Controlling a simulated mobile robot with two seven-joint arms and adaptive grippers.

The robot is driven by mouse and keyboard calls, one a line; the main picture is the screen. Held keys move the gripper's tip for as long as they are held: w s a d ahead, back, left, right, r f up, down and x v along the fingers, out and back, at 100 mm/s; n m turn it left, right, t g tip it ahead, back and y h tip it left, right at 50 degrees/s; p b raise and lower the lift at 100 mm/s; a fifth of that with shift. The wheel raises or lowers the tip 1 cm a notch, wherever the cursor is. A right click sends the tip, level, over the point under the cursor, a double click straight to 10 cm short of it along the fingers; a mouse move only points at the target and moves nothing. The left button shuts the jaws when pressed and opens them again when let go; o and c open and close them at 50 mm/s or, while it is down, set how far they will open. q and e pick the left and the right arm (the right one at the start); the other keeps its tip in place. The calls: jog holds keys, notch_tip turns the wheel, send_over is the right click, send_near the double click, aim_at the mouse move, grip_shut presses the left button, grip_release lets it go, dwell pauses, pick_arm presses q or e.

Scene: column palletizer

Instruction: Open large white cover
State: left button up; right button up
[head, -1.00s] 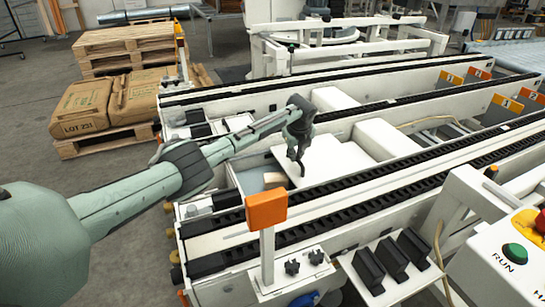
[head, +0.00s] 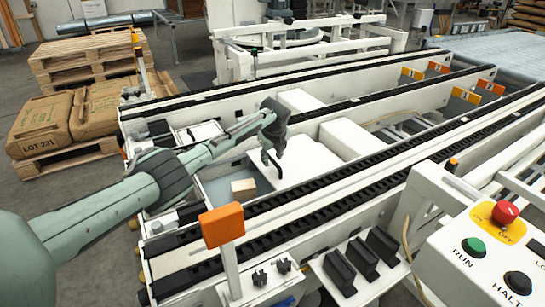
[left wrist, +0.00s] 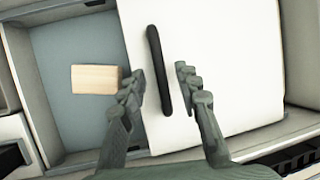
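The large white cover (head: 308,158) is a flat panel over part of a recessed bay in the conveyor frame. In the left wrist view the cover (left wrist: 220,60) carries a dark bar handle (left wrist: 159,70). The bay (left wrist: 72,40) is uncovered on the left, with a blue-grey floor. My left gripper (head: 271,162) is over the cover's left edge. In the wrist view its fingers (left wrist: 160,85) are apart, one on each side of the handle, with visible gaps. Contact is not visible.
A wooden block (head: 243,187) lies in the open bay. An orange-topped post (head: 222,226) stands in front. A control box (head: 480,255) with buttons is at right. Black chain tracks (head: 340,205) run beside the bay. Pallets with sacks (head: 98,110) stand at left.

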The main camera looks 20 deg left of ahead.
pick_arm(q)
jog(key=v, duration=1.2)
jog(key=shift+f, duration=0.1)
